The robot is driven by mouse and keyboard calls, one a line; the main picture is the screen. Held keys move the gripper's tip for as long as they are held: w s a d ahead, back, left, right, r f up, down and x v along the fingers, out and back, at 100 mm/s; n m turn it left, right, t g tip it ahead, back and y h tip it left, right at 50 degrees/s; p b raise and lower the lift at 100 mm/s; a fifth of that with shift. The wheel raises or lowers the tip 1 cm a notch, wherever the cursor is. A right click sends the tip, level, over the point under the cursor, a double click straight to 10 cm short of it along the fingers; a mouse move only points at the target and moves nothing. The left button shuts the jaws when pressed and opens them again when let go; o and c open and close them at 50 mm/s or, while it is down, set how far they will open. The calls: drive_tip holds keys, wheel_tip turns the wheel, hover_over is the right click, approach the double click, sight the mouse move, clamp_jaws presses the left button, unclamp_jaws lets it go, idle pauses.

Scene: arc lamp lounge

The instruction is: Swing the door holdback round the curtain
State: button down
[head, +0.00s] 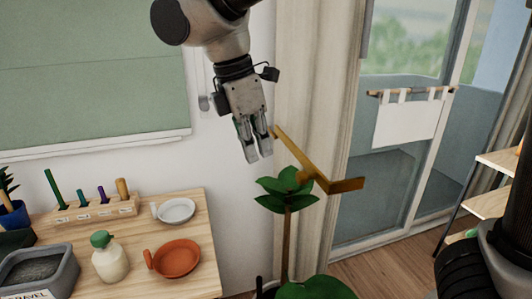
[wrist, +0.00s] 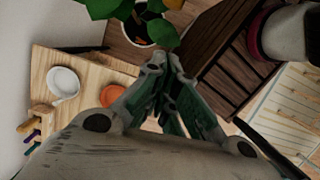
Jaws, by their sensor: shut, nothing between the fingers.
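The door holdback (head: 300,157) is a flat brass-coloured arm with an angled outer end. It starts near the wall at the curtain's left edge and sticks out across the front of the curtain (head: 315,80). The curtain is pale beige and hangs in long folds beside the glass door. My gripper (head: 258,156) points down just left of the holdback's wall end, with its fingers together and empty. I cannot tell whether it touches the holdback. In the wrist view the fingers (wrist: 160,68) also meet; neither holdback nor curtain can be made out there.
A leafy plant (head: 287,190) stands under the holdback. A wooden table (head: 205,215) at left holds an orange pan (head: 178,257), a white dish (head: 176,211), a soap bottle (head: 109,258) and a peg rack (head: 95,209). A glass door (head: 400,190) and shelves (head: 497,162) are at right.

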drive_tip(key=w+d+f, duration=0.2)
drive_tip(key=d+f, duration=0.3)
drive_tip(key=f, duration=0.3)
drive_tip(key=shift+d, duration=0.3)
